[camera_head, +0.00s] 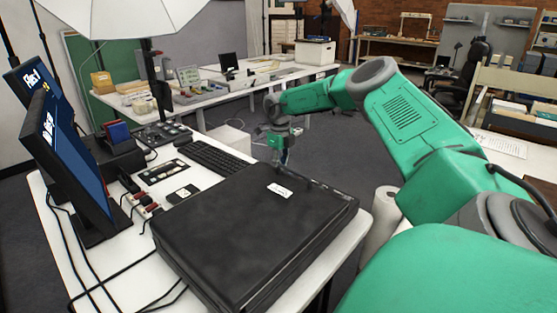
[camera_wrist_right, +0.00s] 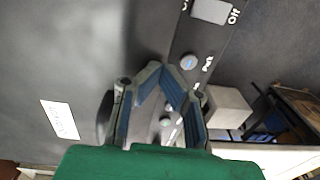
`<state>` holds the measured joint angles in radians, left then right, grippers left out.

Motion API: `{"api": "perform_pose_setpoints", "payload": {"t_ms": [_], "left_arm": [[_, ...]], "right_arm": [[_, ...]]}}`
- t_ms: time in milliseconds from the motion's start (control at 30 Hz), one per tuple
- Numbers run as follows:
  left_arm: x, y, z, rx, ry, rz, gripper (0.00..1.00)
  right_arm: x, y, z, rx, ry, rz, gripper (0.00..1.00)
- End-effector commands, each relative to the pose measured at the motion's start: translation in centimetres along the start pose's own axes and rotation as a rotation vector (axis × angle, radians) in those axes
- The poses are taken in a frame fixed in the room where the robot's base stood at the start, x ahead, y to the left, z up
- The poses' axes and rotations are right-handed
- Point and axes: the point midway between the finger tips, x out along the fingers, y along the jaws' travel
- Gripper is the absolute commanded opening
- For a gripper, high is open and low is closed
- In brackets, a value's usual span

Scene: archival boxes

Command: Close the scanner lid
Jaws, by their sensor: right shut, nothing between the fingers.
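The black scanner (camera_head: 255,232) sits on the white desk at the front. Its dark lid (camera_head: 235,215) lies down over the base, with a small white label (camera_head: 279,190) near the far edge. Whether a thin gap remains under the lid is too small to tell. My right gripper (camera_head: 281,158) points down just beyond the scanner's far edge. In the right wrist view, my right gripper (camera_wrist_right: 168,78) is shut and empty, over the scanner's edge strip with round buttons (camera_wrist_right: 188,62). The lid's label (camera_wrist_right: 60,119) shows at left there. My left gripper is not in view.
Two monitors (camera_head: 65,150), a keyboard (camera_head: 212,160) and small devices (camera_head: 165,172) crowd the desk left of the scanner. Cables run along the desk's left side. A white roll (camera_head: 380,225) stands right of the desk. Open floor lies beyond the scanner.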

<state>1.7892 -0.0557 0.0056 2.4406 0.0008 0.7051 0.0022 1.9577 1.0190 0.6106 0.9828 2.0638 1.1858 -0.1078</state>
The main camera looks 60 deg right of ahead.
Motion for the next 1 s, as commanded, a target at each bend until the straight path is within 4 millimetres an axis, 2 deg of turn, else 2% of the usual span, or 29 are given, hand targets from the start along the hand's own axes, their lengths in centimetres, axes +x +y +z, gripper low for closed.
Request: {"api": "perform_pose_setpoints", "payload": {"t_ms": [233,667,767,867,1000], "left_arm": [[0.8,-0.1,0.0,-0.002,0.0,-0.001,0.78],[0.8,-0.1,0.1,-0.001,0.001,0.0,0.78],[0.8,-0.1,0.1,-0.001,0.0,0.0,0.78],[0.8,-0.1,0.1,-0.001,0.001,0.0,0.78],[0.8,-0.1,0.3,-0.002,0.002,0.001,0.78]], "right_arm": [[0.6,1.0,0.1,-0.006,-0.001,-0.002,0.0],[1.5,0.5,0.2,-0.008,0.005,0.008,0.0],[0.9,0.4,0.2,-0.007,0.003,0.007,0.0],[-0.7,0.4,0.3,-0.006,-0.001,0.007,0.0],[-4.0,0.3,0.1,-0.004,-0.006,0.007,0.0]]}}
